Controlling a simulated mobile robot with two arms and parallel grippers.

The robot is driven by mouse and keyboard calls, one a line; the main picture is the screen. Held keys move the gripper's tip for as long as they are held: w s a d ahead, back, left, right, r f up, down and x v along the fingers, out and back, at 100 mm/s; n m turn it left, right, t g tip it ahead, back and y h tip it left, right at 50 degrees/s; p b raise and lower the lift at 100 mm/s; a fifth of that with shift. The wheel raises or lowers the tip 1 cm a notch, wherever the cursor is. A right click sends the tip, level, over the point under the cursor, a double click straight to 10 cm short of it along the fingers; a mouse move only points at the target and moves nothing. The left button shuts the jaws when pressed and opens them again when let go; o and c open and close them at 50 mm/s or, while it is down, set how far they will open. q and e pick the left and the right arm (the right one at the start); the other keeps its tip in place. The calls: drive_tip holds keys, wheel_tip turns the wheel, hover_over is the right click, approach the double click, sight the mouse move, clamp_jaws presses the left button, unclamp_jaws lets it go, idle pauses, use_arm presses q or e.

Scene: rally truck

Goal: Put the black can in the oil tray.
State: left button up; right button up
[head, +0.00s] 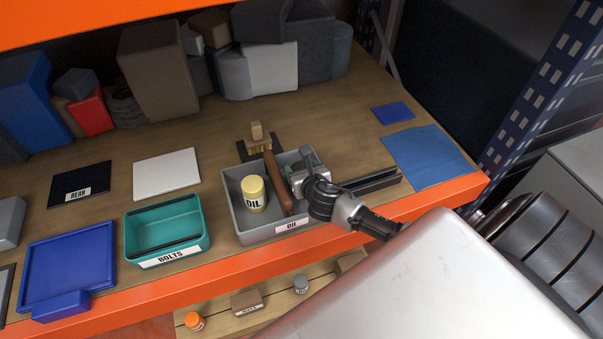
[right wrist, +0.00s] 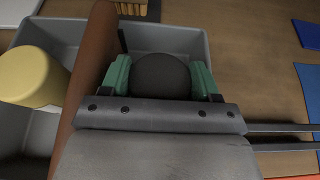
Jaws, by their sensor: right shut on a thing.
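The black can (right wrist: 162,75) is a dark round top between the green fingertips of my right gripper (right wrist: 163,78) in the right wrist view. My right gripper also shows in the head view (head: 307,168), over the right part of the grey oil tray (head: 258,236). It is shut on the black can. The tray has an OIL label on its front, and its walls also show in the right wrist view (right wrist: 165,36). In the head view the can is mostly hidden by the gripper. Whether its base touches the tray floor cannot be told. My left gripper is not in view.
A yellow OIL can (head: 253,194) stands in the tray's left part. A brown bar (head: 277,183) crosses the tray just left of my gripper. A teal BOLTS bin (head: 165,231) stands to the left, and dark rails (head: 372,183) lie to the right.

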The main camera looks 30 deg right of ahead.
idle(0.3)
drive_tip(key=o, duration=0.8)
drive_tip(key=shift+f, duration=0.1)
drive_tip(key=shift+s+r, duration=0.15)
drive_tip(key=shift+r, duration=0.05)
drive_tip(key=v, duration=1.1)
drive_tip(key=shift+s+a+r+p, duration=0.1)
drive_tip(key=shift+s+p, duration=0.2)
drive_tip(key=shift+s, duration=0.1)
